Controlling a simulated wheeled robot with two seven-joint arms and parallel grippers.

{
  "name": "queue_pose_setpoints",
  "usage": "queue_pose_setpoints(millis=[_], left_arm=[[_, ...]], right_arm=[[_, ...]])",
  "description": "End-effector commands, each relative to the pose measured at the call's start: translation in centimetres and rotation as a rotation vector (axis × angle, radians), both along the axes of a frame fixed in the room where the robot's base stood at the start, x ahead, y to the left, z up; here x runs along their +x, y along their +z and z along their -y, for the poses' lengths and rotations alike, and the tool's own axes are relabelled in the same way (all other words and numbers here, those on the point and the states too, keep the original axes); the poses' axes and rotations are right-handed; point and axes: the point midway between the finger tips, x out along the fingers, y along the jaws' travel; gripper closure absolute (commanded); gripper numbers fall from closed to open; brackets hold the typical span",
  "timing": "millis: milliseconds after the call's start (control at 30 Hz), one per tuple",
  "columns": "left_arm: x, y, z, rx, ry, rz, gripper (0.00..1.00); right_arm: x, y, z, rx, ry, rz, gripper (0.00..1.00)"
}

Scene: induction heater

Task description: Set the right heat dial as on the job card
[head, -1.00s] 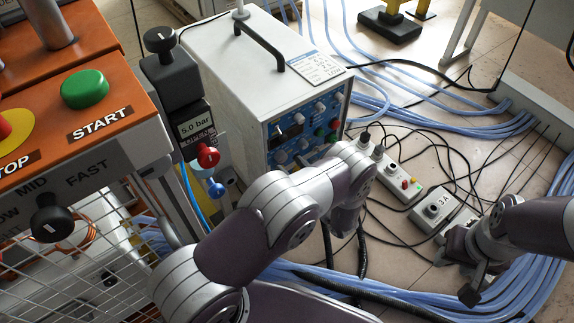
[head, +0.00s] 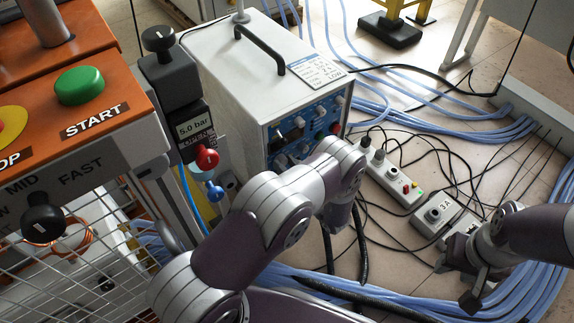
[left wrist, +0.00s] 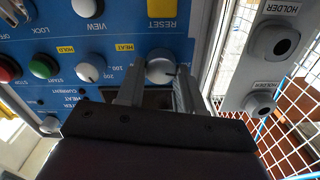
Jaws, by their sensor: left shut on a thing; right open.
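The white heater box (head: 222,62) stands at the centre of the head view, with a blue control panel (head: 285,130) facing me. A white printed card (head: 318,70) lies on its top; its text is too small to read. In the left wrist view, my left gripper (left wrist: 158,88) has its fingers on either side of a silver dial (left wrist: 160,66) and is shut on it. A yellow HEAT label (left wrist: 122,47) is beside this dial. In the head view my left forearm hides this gripper. My right gripper (head: 464,276) is open and empty above the cables.
Another silver dial (left wrist: 90,66) sits close beside the gripped one. Two grey holders (left wrist: 268,45) and white mesh are at the right of the wrist view. A power strip (head: 395,180) and blue cables lie on the floor. The orange START machine (head: 95,125) stands left.

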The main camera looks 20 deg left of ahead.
Motion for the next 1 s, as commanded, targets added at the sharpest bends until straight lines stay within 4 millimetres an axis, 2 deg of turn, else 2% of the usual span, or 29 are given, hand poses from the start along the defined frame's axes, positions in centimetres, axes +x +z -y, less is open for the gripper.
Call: queue_pose_setpoints(millis=[267, 1000], left_arm=[[0.0, 0.1, 0.0, 0.073, 0.000, -0.124, 0.94], [0.2, -0.2, 0.2, 0.425, -0.001, -0.723, 0.94]], right_arm=[[0.0, 0.6, 0.0, 0.000, 0.000, 0.000, 0.57], [0.0, 1.7, 0.0, 0.000, 0.000, 0.000, 0.57]])
